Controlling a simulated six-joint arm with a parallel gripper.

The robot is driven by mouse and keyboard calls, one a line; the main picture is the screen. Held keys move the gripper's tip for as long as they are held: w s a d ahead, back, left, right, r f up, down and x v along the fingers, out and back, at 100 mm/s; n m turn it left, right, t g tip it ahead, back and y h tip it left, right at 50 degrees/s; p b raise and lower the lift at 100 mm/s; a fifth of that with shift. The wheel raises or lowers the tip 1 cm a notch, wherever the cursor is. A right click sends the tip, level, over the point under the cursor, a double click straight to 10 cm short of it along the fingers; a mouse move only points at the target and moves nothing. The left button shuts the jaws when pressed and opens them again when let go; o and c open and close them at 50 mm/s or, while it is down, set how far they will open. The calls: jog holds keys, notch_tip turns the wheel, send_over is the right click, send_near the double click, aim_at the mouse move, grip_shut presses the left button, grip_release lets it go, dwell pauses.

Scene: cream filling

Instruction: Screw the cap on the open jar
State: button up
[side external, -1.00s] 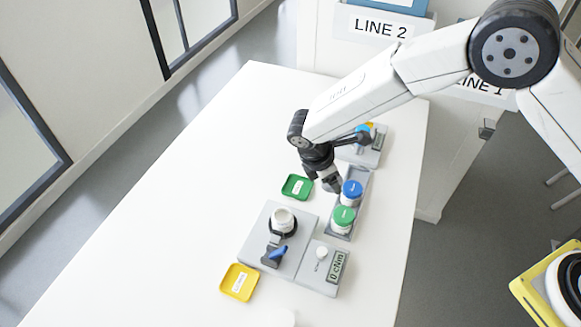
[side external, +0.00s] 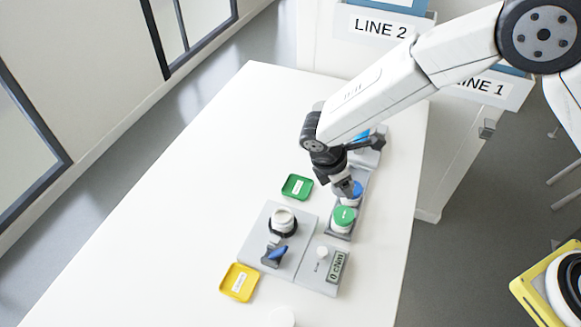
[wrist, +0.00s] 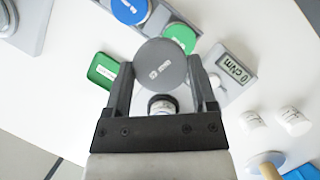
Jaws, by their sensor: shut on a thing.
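The open jar (side external: 283,220) is white and stands upright in a black ring on a grey fixture plate (side external: 255,232). In the wrist view the open jar (wrist: 162,106) shows behind and below the held cap, partly hidden. My gripper (wrist: 161,68) is shut on a round grey cap (wrist: 162,65), with one finger on each side and its printed top toward the camera. In the side external view my gripper (side external: 345,188) hangs over the jar rack, up and right of the open jar, and the cap is hard to make out there.
A blue-capped jar (side external: 356,190) and a green-capped jar (side external: 344,217) stand in a grey rack close to my gripper. A green tray (side external: 297,186), a yellow tray (side external: 240,282), a blue lever (side external: 277,253) and a torque display reading 0 cNm (side external: 337,266) are near. The table's left is clear.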

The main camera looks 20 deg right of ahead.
aim_at(285, 215)
jog(key=shift+a, duration=0.15)
jog(key=a+n, duration=0.2)
jog(key=a, duration=0.2)
jog(key=w+a+f+n+t, duration=0.1)
jog(key=a+n, duration=0.1)
jog(key=a, duration=0.2)
jog(key=w+a+n+t, duration=0.1)
jog(key=a+n, duration=0.1)
jog(key=a, duration=0.3)
jog(key=shift+a+f+n+y, duration=0.1)
jog(key=shift+f+n+y, duration=0.2)
jog(key=shift+f, duration=0.25)
jog(key=shift+f+t, duration=0.3)
jog(key=shift+f, duration=1.1)
jog(key=shift+f, duration=0.65)
